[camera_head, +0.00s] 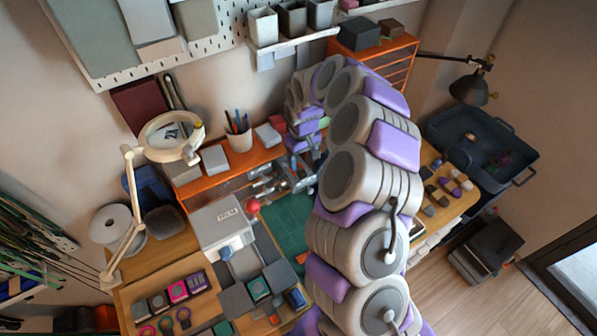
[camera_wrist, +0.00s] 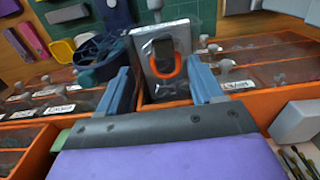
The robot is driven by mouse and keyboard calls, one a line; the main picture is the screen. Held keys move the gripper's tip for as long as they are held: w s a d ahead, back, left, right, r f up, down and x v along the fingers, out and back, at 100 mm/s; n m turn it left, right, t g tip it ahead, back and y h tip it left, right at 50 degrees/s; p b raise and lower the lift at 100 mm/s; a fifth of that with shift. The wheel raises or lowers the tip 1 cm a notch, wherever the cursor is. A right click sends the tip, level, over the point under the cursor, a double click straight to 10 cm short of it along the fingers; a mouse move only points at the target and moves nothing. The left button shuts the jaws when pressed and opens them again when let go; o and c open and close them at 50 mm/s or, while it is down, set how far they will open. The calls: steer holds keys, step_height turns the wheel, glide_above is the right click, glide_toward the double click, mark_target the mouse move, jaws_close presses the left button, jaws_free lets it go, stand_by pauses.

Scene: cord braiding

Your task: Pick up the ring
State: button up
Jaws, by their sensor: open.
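An orange ring (camera_wrist: 166,72) shows in the wrist view, around a dark oblong piece (camera_wrist: 163,48) on an upright pale metal plate (camera_wrist: 148,64). My gripper (camera_wrist: 161,82) is open, with its two blue-grey fingers apart on either side of the plate's lower part. Nothing is clearly held, and I cannot tell whether the fingers touch the plate. In the head view my arm covers that spot. Several other ring-shaped pieces, one of them dark blue (camera_head: 183,317), lie at the lower left of the bench there.
An orange drawer unit (camera_wrist: 262,65) with clear fronts stands close around the fingers. A dark blue looped object (camera_wrist: 98,55) is beside the left finger. In the head view, a magnifier lamp (camera_head: 174,136) and a white box machine (camera_head: 221,224) stand left of my arm.

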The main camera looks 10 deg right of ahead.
mark_target(301, 172)
steer(key=shift+s+a+f+b, duration=0.1)
steer(key=shift+a+f+b, duration=0.1)
steer(key=shift+f, duration=1.15)
steer(key=shift+s+a+f+b, duration=0.1)
steer(key=shift+f+b, duration=0.05)
steer(key=shift+f, duration=1.2)
steer(key=shift+d, duration=0.1)
steer(key=c, duration=1.2)
